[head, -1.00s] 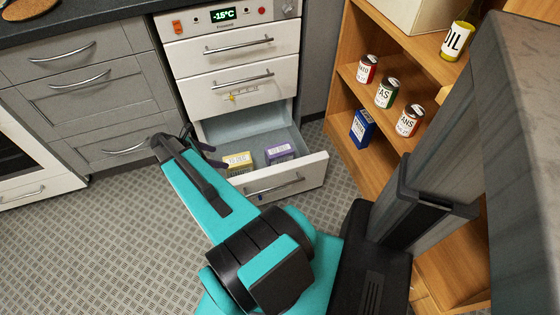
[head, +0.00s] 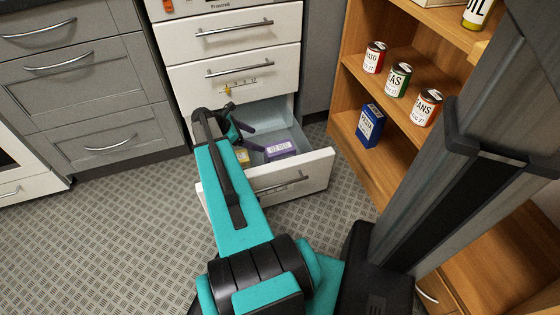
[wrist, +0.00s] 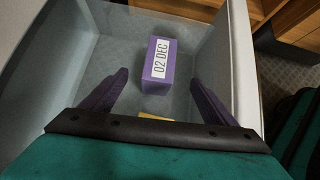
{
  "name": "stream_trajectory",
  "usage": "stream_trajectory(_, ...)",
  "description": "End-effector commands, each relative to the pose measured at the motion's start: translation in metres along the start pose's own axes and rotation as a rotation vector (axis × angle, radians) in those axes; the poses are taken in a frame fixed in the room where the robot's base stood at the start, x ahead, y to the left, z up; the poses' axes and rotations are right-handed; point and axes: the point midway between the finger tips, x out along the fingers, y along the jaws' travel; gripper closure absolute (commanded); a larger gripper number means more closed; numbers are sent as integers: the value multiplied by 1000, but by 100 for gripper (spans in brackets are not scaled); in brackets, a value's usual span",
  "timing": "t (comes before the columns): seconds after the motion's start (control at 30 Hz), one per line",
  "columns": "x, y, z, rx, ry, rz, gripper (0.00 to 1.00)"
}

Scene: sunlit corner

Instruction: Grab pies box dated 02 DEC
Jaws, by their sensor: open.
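A purple box (head: 281,150) lies in the open bottom drawer (head: 268,112) of the white freezer. In the wrist view the purple box (wrist: 160,62) carries a white label reading "02 DEC". A yellow box (head: 243,156) lies to its left in the drawer, mostly hidden by my arm. Only a yellow sliver (wrist: 155,117) of it shows in the wrist view. My gripper (head: 252,138) is open and empty, above the drawer. In the wrist view its two purple fingers (wrist: 158,88) stand apart on either side, with the purple box ahead between them.
The drawer's white front panel (head: 310,176) with its handle stands at the near side. A wooden shelf (head: 400,85) at the right holds several cans and a blue box (head: 370,125). Grey cabinets (head: 85,90) stand at the left. The patterned floor (head: 130,240) is clear.

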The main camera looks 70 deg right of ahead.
Motion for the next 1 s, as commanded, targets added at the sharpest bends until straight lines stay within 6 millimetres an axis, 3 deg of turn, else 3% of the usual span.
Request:
stream_trajectory(0.13,17,-1,4,21,-1,-10,20)
stream_trajectory(0.67,22,-1,7,27,-1,-13,20)
stream_trajectory(1.0,62,-1,5,27,-1,-14,20)
